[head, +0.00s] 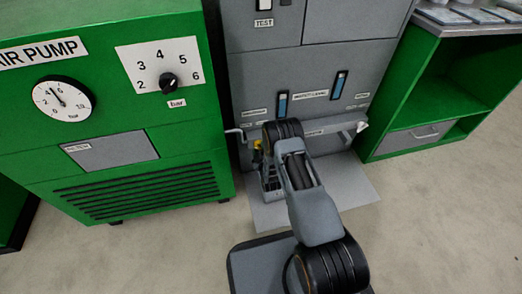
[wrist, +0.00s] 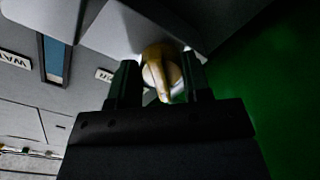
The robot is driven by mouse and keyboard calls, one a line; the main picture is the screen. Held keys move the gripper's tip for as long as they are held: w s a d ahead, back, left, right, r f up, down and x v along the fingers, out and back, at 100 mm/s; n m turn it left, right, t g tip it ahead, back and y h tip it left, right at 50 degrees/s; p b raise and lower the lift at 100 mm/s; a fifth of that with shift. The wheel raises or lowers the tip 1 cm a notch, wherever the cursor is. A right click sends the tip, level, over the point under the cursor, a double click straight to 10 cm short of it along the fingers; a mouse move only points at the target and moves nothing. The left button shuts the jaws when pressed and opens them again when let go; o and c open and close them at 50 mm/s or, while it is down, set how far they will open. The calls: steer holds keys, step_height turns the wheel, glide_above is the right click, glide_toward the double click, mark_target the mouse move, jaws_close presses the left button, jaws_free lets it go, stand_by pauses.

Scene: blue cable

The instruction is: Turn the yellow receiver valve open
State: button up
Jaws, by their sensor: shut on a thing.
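The yellow valve (head: 257,149) shows as a small patch low on the grey cabinet in the head view, partly hidden by my arm. In the wrist view the yellow valve handle (wrist: 170,92) sits between the two dark fingers of my gripper (wrist: 160,82). My gripper is shut on it, one finger on each side. A pale rounded part shows behind the handle. In the head view my gripper's fingertips are hidden or too small to make out. How far the valve is turned cannot be told.
The green air pump (head: 110,120) stands close on the left of my arm. The grey cabinet (head: 310,60) carries two blue level windows and a rail along its lower front. A green shelf unit (head: 445,85) stands at the right. The floor at the front right is clear.

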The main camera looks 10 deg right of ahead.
stand_by(0.4)
steer(key=o, duration=0.9)
steer(key=shift+s, duration=0.1)
steer(key=s+p, duration=0.4)
steer(key=s, duration=0.9)
steer(key=shift+s, duration=0.3)
